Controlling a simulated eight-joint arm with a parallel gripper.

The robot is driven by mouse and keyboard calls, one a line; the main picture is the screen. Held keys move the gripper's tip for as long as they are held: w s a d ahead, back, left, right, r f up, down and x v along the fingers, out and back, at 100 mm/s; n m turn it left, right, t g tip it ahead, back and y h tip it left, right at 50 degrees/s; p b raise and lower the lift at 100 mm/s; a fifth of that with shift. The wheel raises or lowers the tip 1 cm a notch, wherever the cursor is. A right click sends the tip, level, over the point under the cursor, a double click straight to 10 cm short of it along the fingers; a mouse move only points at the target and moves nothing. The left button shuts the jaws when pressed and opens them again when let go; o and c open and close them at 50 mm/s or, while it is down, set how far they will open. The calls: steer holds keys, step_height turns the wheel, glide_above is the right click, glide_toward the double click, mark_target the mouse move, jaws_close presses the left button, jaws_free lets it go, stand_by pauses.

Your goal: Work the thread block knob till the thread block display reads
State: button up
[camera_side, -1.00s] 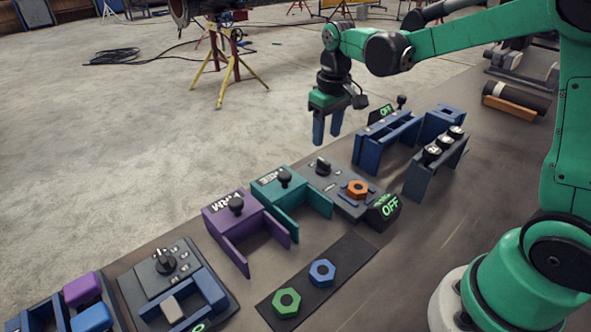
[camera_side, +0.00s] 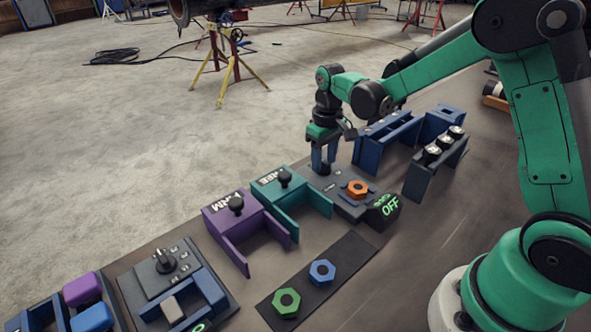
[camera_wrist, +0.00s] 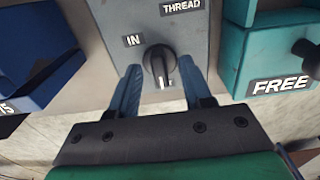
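The thread block (camera_side: 347,194) is a dark grey box with an orange nut (camera_side: 357,188) on top. Its display (camera_side: 389,207) reads OFF in green. In the wrist view, the black thread block knob (camera_wrist: 159,66) with a pale pointer stands near the IN label (camera_wrist: 132,40) and the THREAD label (camera_wrist: 182,6). My gripper (camera_side: 323,168) is low over the knob end of the block, and hides the knob in the side view. In the wrist view, my gripper (camera_wrist: 162,82) is open, with a blue finger on each side of the knob and gaps between.
A teal holder (camera_side: 290,192) marked FREE stands close left of the block, with a purple holder (camera_side: 245,222) beyond it. Blue fixtures (camera_side: 388,136) stand just right of my gripper. A blue nut (camera_side: 322,272) and a green nut (camera_side: 286,303) lie on a dark mat.

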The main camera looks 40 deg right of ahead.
jaws_close()
steer(key=shift+m, duration=0.3)
steer(key=m, duration=1.2)
steer(key=shift+m, duration=0.3)
stand_by(0.5)
steer(key=shift+o, duration=0.9)
jaws_free()
